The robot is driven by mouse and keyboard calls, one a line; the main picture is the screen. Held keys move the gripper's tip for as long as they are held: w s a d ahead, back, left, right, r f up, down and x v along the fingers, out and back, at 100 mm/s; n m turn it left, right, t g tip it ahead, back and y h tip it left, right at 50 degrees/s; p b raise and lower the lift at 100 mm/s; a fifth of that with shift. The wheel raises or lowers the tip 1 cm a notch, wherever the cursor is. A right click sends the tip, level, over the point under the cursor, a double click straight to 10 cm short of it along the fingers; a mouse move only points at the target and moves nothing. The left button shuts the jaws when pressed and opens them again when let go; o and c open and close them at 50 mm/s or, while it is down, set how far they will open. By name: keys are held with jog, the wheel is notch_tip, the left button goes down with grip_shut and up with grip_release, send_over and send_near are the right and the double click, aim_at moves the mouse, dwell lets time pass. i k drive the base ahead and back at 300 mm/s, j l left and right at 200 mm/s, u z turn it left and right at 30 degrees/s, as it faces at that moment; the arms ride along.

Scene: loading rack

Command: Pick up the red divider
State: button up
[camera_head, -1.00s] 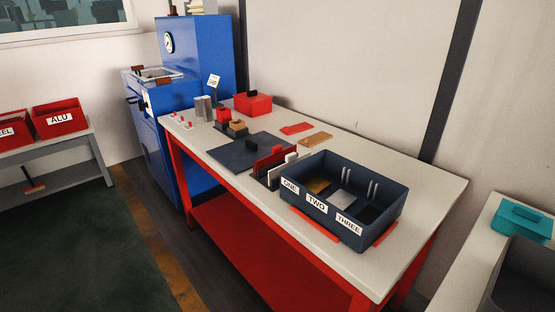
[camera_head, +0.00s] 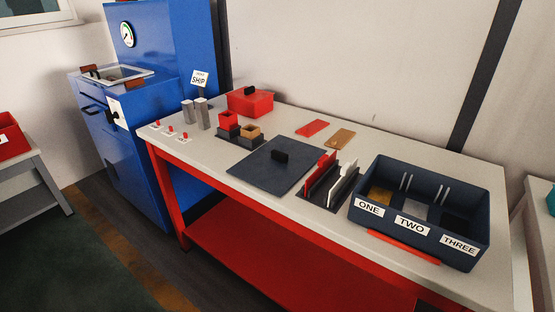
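The red divider (camera_head: 318,173) stands upright in a dark slotted rack (camera_head: 315,194) on the white-topped table. A white divider (camera_head: 346,183) stands in the same rack, to its right. The rack is just left of a dark blue bin (camera_head: 470,262) labelled ONE, TWO and THREE. My gripper is not in view.
A red lidded box (camera_head: 250,102), small red and tan boxes, and grey blocks stand farther left. A blue machine (camera_head: 140,130) stands beyond.

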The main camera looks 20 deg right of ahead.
aim_at(325, 162)
jog(key=i+j, duration=0.35)
jog(key=j, duration=0.15)
jog(key=i+j, duration=0.7)
jog(key=j, duration=0.25)
jog(key=i+j, duration=0.35)
jog(key=j, duration=0.15)
jog(key=i+j+z, duration=0.2)
jog(key=z, duration=0.15)
jog(key=i+j+z, duration=0.1)
jog(key=j+z, duration=0.3)
jog(key=i+j+z, duration=0.1)
jog(key=j+z, duration=0.25)
